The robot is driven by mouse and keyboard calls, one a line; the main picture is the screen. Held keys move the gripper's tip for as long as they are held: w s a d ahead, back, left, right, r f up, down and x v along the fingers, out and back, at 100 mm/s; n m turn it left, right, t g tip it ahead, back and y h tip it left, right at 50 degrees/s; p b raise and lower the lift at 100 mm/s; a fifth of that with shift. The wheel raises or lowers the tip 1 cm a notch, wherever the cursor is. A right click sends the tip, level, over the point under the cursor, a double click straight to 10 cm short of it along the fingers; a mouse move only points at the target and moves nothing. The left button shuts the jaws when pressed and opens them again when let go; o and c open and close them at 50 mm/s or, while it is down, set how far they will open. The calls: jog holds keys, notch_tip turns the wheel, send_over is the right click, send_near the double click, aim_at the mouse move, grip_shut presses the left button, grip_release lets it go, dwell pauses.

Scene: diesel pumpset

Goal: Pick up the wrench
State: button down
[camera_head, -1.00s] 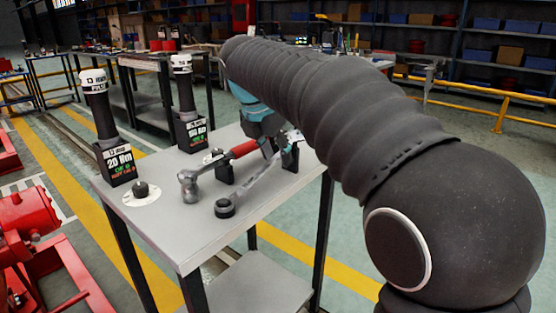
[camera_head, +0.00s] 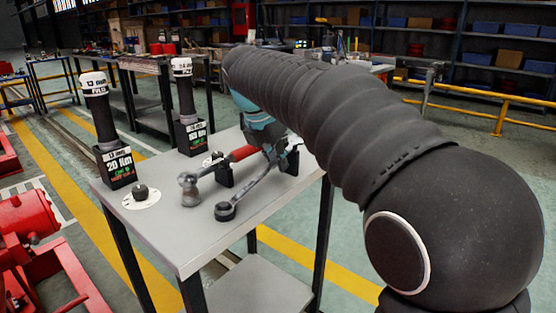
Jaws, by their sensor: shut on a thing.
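The wrench (camera_head: 250,188) is a grey metal bar with a dark round end at its lower left, over the grey table (camera_head: 165,228). Its far end reaches up to my gripper (camera_head: 274,158), which is shut on it. My arm hides part of the gripper and the grip itself. I cannot tell whether the wrench's round end touches the table top.
A ball-headed hammer (camera_head: 190,190) with a red handle lies just left of the wrench, near black holder blocks (camera_head: 224,174). A black knob (camera_head: 140,191) sits front left.

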jog(key=shift+r, duration=0.1)
jog(key=shift+r, duration=0.55)
jog(key=r, duration=0.1)
jog(key=r+p, duration=0.1)
jog(key=r, duration=0.1)
jog(key=shift+s+d+r, duration=0.2)
jog(key=s+d+r, duration=0.6)
jog(key=s+d, duration=0.1)
jog(key=s, duration=0.1)
jog(key=shift+s+r, duration=0.15)
jog(key=shift+s, duration=0.2)
jog(key=c, duration=1.7)
grip_release()
grip_shut()
